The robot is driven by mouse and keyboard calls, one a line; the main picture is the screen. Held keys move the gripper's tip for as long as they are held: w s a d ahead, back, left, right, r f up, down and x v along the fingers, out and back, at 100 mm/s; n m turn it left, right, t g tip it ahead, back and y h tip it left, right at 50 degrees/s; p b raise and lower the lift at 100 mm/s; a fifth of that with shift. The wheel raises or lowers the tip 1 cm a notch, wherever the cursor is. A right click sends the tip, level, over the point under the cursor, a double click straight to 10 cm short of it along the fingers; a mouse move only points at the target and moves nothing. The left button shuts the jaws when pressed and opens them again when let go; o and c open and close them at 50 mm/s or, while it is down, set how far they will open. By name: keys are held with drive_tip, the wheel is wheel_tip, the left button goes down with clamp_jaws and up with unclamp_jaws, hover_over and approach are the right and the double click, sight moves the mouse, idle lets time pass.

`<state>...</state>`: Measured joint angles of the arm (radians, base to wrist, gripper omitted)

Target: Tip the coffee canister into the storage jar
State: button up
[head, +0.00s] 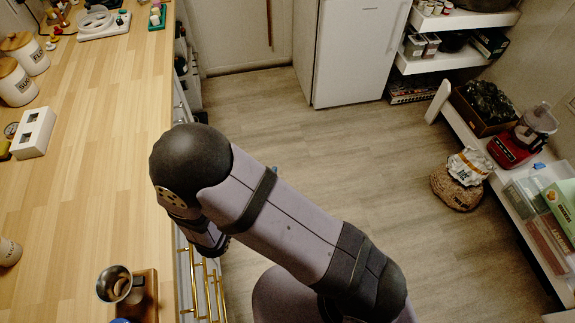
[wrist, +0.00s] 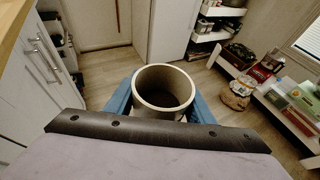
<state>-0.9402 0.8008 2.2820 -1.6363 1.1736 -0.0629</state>
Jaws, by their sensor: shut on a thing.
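My gripper (wrist: 160,101) is shut on a cream, open-topped cylinder, which I take to be the coffee canister (wrist: 166,91). Its blue fingers press on both sides of it in the wrist view. The canister's mouth shows, with a dark inside; I cannot make out the contents clearly. It is held over the floor, to the right of the counter front. In the head view my arm hides the canister and most of the gripper. I cannot pick out the storage jar with certainty; a beige container (head: 9,251) is cut off at the counter's left edge.
The wooden counter (head: 100,150) is mostly clear in its middle. Two lidded white canisters (head: 22,70) and a white block with holes (head: 34,131) are at left. Brass-handled cabinets are below.

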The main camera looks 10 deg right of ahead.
drive_tip(key=s+a+r+n+t+y+p, duration=0.1)
drive_tip(key=s+a+r+n+y+p, duration=0.2)
drive_tip(key=a, duration=0.5)
drive_tip(key=s+a+r+n+y+p, duration=0.1)
drive_tip(key=s+a+r+n+y, duration=0.2)
drive_tip(key=a, duration=0.5)
drive_tip(key=s+a+r+n+t+y+p, duration=0.1)
drive_tip(key=s+a+r+n+y+p, duration=0.15)
drive_tip(key=a+r, duration=0.35)
drive_tip(key=s+a+n+g+y+p, duration=0.2)
drive_tip(key=s+a+n+y, duration=0.3)
drive_tip(key=s+a, duration=0.9)
drive_tip(key=shift+s+a+r+n+g+y+p, duration=0.4)
drive_tip(key=shift+g+y, duration=0.2)
drive_tip(key=shift+y, duration=0.55)
drive_tip(key=shift+a+m+b, duration=0.15)
drive_tip(key=shift+m+b, duration=0.2)
drive_tip(key=shift+b, duration=0.2)
drive_tip(key=m+y+b, duration=0.1)
drive_tip(key=m+b, duration=0.1)
drive_tip(key=b, duration=0.1)
drive_tip(key=a+m+y+b, duration=0.1)
drive_tip(key=m+y+b, duration=0.1)
drive_tip(key=b, duration=0.2)
drive_tip(key=s+r+m+y+b, duration=0.1)
drive_tip(key=m+b, duration=0.1)
drive_tip(key=b, duration=0.1)
drive_tip(key=shift+a+m+g+y, duration=0.3)
drive_tip(key=shift+m+y, duration=0.1)
